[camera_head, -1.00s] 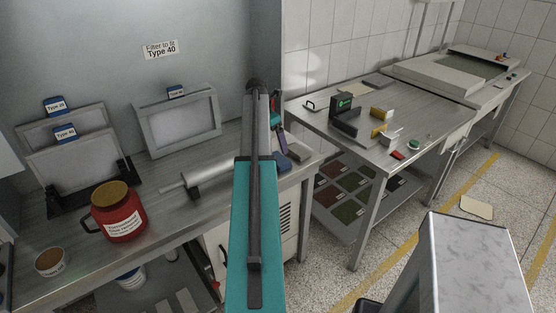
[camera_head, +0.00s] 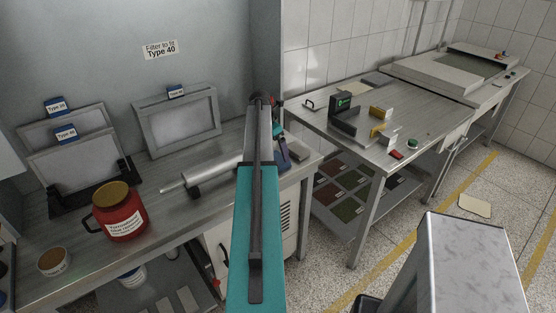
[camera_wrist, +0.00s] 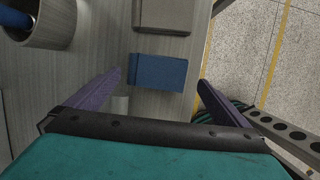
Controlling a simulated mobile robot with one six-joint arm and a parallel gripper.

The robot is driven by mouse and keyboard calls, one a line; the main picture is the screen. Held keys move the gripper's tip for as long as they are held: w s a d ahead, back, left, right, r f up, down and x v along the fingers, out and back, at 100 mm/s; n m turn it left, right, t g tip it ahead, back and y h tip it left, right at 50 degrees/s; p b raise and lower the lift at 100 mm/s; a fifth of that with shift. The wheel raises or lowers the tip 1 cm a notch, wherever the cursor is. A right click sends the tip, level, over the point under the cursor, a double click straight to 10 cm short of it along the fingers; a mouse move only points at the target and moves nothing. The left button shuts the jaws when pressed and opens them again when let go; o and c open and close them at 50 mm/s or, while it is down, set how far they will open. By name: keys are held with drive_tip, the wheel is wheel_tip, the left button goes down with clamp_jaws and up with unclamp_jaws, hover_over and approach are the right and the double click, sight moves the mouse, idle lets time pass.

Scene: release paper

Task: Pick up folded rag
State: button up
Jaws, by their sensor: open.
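The folded rag looks to be the blue rectangular piece (camera_wrist: 158,72) lying flat on the bench, in the upper middle of the wrist view. In the head view a small part of something dark blue (camera_head: 283,158) shows beside my arm at the bench's right end. My gripper (camera_wrist: 160,85) is open, with its two purple fingers on either side of the blue rag's near edge in the wrist view. No contact with the rag shows, and I cannot tell the height above it. In the head view the gripper is mostly hidden behind my arm.
A beige block (camera_wrist: 163,15) lies just beyond the rag. A metal roller (camera_head: 205,172) lies left of my arm, and a red jar (camera_head: 120,212) stands farther left. The bench's right edge is close to the rag. A second metal table (camera_head: 350,135) stands at right.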

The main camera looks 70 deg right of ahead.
sight(278, 157)
drive_tip(key=shift+p+x, duration=0.95)
drive_tip(key=shift+x, duration=1.25)
drive_tip(key=shift+w, duration=0.1)
drive_tip(key=c, duration=1)
drive_tip(key=shift+r, duration=0.1)
drive_tip(key=shift+r+b, duration=1.65)
drive_tip(key=shift+r, duration=3.2)
drive_tip(key=o, duration=0.5)
drive_tip(key=shift+c, duration=0.2)
drive_tip(key=c, duration=0.4)
